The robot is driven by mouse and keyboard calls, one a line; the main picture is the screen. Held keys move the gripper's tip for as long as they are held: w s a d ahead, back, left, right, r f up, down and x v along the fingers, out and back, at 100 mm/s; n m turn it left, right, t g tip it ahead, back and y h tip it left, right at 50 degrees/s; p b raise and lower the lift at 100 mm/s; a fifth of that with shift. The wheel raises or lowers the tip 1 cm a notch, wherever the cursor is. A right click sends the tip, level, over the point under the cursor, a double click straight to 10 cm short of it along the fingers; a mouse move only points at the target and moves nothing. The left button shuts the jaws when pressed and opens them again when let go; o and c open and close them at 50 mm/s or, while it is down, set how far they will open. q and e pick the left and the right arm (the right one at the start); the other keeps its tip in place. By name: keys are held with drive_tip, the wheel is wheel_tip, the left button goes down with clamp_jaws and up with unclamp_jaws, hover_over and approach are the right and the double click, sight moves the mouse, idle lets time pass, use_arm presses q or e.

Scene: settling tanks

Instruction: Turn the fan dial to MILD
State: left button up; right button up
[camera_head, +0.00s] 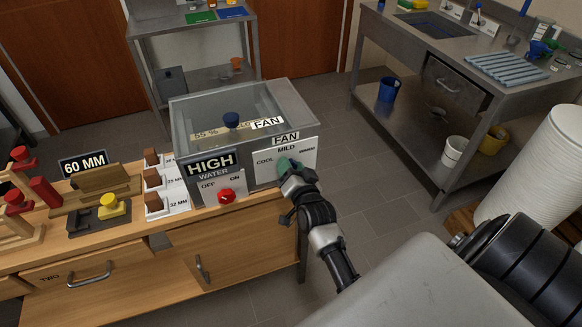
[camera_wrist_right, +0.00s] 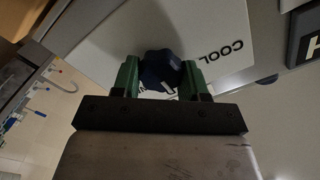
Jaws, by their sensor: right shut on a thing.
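The fan panel (camera_head: 302,158) is a white plate on the front of a clear-walled tank (camera_head: 190,120), marked FAN, COOL, MILD and a third word at the right that is too small to read. The fan dial is hidden behind my right gripper in the head view; in the right wrist view it is a dark blue knob (camera_wrist_right: 160,68). My right gripper (camera_head: 285,165) is at the panel, its green fingers (camera_wrist_right: 161,75) on either side of the knob and shut on it. My left gripper is not in view.
Left of the fan panel is a water panel with a red knob (camera_head: 226,195) marked OFF and ON, under a HIGH sign (camera_head: 210,164). A wooden cabinet (camera_head: 240,245) carries the tank. A steel sink bench (camera_head: 430,55) stands at the right, with open floor between.

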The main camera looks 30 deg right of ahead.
drive_tip(key=o, duration=0.9)
drive_tip(key=b+v, duration=0.2)
drive_tip(key=v, duration=0.9)
drive_tip(key=shift+d, duration=0.1)
drive_tip(key=shift+f, duration=0.1)
drive_tip(key=s+a+f+n+g+y, duration=0.2)
drive_tip(key=s+a+f+g, duration=0.1)
drive_tip(key=f, duration=0.7)
drive_tip(key=s+a+f+n+g+y, duration=0.1)
drive_tip(key=s+a+f+n+g, duration=0.15)
drive_tip(key=f, duration=0.75)
drive_tip(key=s+a+f+n+g+y, duration=0.2)
drive_tip(key=s+a+f+g, duration=0.1)
drive_tip(key=f, duration=0.7)
drive_tip(key=s+f+n+g, duration=0.2)
drive_tip(key=s+f, duration=0.3)
drive_tip(key=s, duration=0.3)
drive_tip(key=s+d+f+n+g, duration=0.1)
drive_tip(key=s+f+n+g, duration=0.1)
drive_tip(key=s+f, duration=0.3)
drive_tip(key=s+f+n+g, duration=0.2)
drive_tip(key=s+f+g, duration=0.2)
drive_tip(key=s, duration=0.9)
drive_tip(key=shift+d+f+h, duration=0.15)
drive_tip(key=shift+d+f, duration=0.05)
drive_tip(key=shift+f, duration=0.35)
drive_tip(key=shift+d+f+h, duration=0.15)
drive_tip(key=shift+d+f, duration=0.05)
drive_tip(key=shift+f, duration=0.4)
